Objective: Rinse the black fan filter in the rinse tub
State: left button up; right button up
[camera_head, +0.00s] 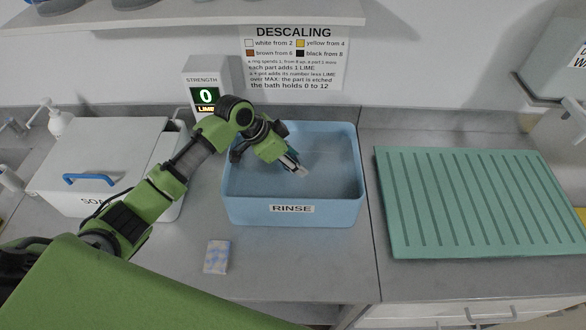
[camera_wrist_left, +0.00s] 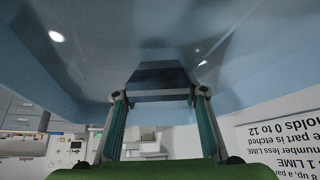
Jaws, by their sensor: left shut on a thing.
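The blue rinse tub (camera_head: 292,212), labelled RINSE, stands on the counter in the middle of the head view. My left gripper (camera_head: 302,172) reaches down into it over its left side. In the left wrist view, my left gripper (camera_wrist_left: 160,97) is shut on a dark, flat piece, which looks like the black fan filter (camera_wrist_left: 160,73). Pale blue tub surfaces surround it there. In the head view the filter cannot be made out at the fingertips. Whether it touches water is not clear. My right gripper is not in view.
A lidded soap box (camera_head: 95,148) stands left of the tub, and a green ribbed drain mat (camera_head: 480,200) lies to the right. A small patterned block (camera_head: 217,257) lies in front. A strength meter (camera_head: 206,92) behind reads 0 LIME, beside a descaling notice (camera_head: 293,58).

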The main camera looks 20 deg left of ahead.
pick_arm(q)
jog(key=shift+r+p, duration=1.55)
jog(key=shift+r, duration=0.4)
jog(key=shift+r+p, duration=0.45)
jog(key=shift+r, duration=3.3)
notch_tip(320, 180, up, 4)
